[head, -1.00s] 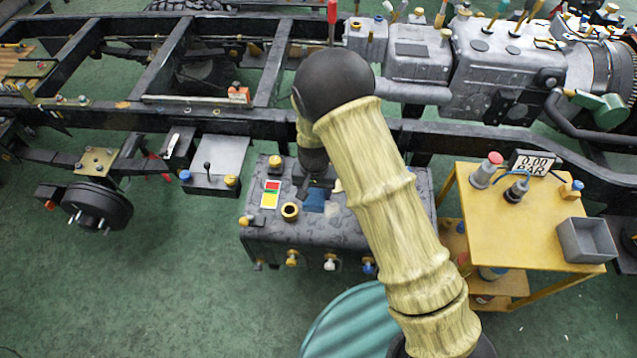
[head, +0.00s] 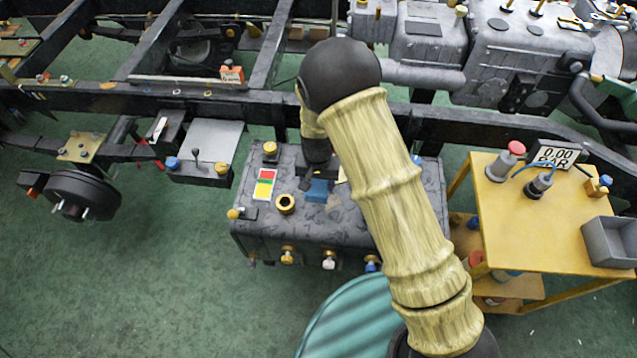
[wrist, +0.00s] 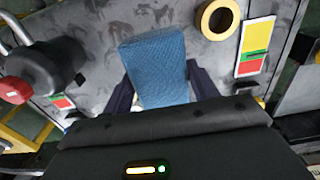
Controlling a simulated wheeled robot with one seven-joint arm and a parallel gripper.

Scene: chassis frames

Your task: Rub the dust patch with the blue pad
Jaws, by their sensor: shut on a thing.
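My gripper (wrist: 160,90) is shut on the blue pad (wrist: 158,60), with a dark finger on each side of it in the wrist view. In the head view the blue pad (head: 318,191) shows small below my dark gripper (head: 318,172), over the top of the dark grey tank (head: 375,215). I cannot tell whether the pad touches the tank top. The tank top is mottled with darker marks, and I cannot pick out a distinct dust patch; my arm and the pad hide part of the surface.
A brass ring (head: 286,203) and a red, yellow and green label (head: 265,184) sit left of the pad. A yellow cap (head: 270,149) stands at the tank's back left. A yellow cart (head: 530,225) with a gauge stands at right. Black chassis rails (head: 200,108) run behind.

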